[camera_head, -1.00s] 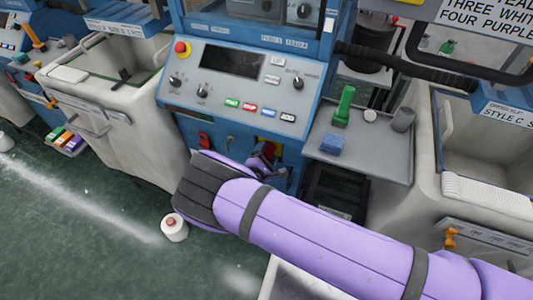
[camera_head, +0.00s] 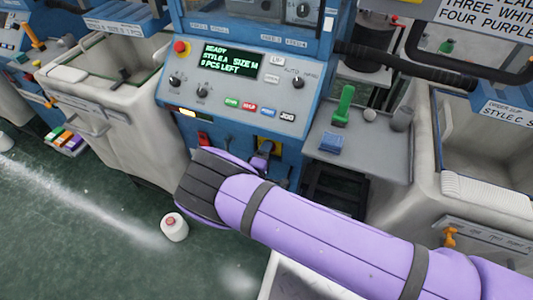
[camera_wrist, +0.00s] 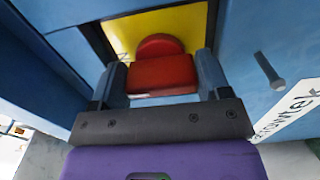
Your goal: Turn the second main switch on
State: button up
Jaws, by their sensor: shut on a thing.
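The main switch has a red handle (camera_wrist: 160,75) on a yellow plate (camera_wrist: 185,22), on the front of the blue machine (camera_head: 240,25). In the wrist view my gripper (camera_wrist: 161,88) is shut on the red handle, one finger on each side. In the head view my gripper (camera_head: 262,158) is low on the machine front, at the yellow plate (camera_head: 272,146), and largely hides the switch. The machine's display (camera_head: 233,60) is lit and reads READY, STYLE A, SIZE M and pieces left. A light (camera_head: 187,113) glows at the panel's lower left.
A red part (camera_head: 204,140) sits left of the switch. A grey side shelf (camera_head: 375,155) holds a green tool (camera_head: 344,105) and a blue block (camera_head: 331,143). A pale bin (camera_head: 105,120) stands left. A small peg (camera_wrist: 270,72) juts out right of the handle.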

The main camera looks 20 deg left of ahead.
jog(key=shift+d, duration=0.1)
dwell(0.3)
jog(key=o, duration=0.6)
jog(key=shift+o, duration=0.2)
jog(key=s, duration=1)
jog(key=shift+s+a, duration=0.4)
jog(key=shift+a, duration=0.05)
